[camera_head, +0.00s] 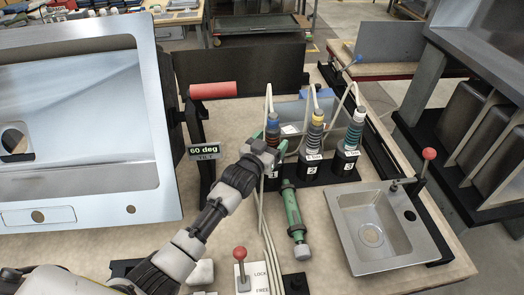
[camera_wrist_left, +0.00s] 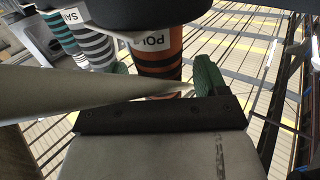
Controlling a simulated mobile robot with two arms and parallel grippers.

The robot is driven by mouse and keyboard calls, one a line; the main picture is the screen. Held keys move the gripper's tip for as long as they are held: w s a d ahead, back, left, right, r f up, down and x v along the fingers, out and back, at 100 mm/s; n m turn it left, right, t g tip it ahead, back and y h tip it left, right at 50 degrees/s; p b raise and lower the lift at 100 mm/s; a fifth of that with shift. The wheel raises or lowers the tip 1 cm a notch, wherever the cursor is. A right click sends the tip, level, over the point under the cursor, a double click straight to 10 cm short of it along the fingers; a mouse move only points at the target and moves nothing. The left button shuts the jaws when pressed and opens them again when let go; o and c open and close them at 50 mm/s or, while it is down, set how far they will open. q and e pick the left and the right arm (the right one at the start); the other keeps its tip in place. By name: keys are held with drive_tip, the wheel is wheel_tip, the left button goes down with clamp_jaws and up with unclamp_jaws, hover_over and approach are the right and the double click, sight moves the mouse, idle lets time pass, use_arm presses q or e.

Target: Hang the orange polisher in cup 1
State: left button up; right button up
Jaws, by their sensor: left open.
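The orange polisher, banded in black with a label reading "POL", shows in the left wrist view (camera_wrist_left: 160,62). In the head view its upper part (camera_head: 272,127) stands upright over cup 1 (camera_head: 271,183), at the left end of the black holder row. My left gripper (camera_head: 268,148) is open beside it, and hides where it meets the cup. In the wrist view the green finger pads (camera_wrist_left: 165,75) lie on both sides of the polisher, with a visible gap at the right pad. I cannot tell whether the polisher is fully seated. My right gripper is not in view.
Cup 2 (camera_head: 309,170) and cup 3 (camera_head: 344,163) hold other banded tools with pale hoses. A green tool (camera_head: 292,211) lies in front. A small sink (camera_head: 375,232) is at right, a large tilted sink (camera_head: 80,130) at left. A red-knobbed lever (camera_head: 240,262) stands near the front.

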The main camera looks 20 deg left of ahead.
use_arm(q)
drive_tip(key=v, duration=0.9)
drive_tip(key=shift+s+b, duration=0.35)
drive_tip(key=shift+s, duration=0.05)
drive_tip(key=shift+a+r, duration=0.1)
drive_tip(key=shift+r, duration=0.1)
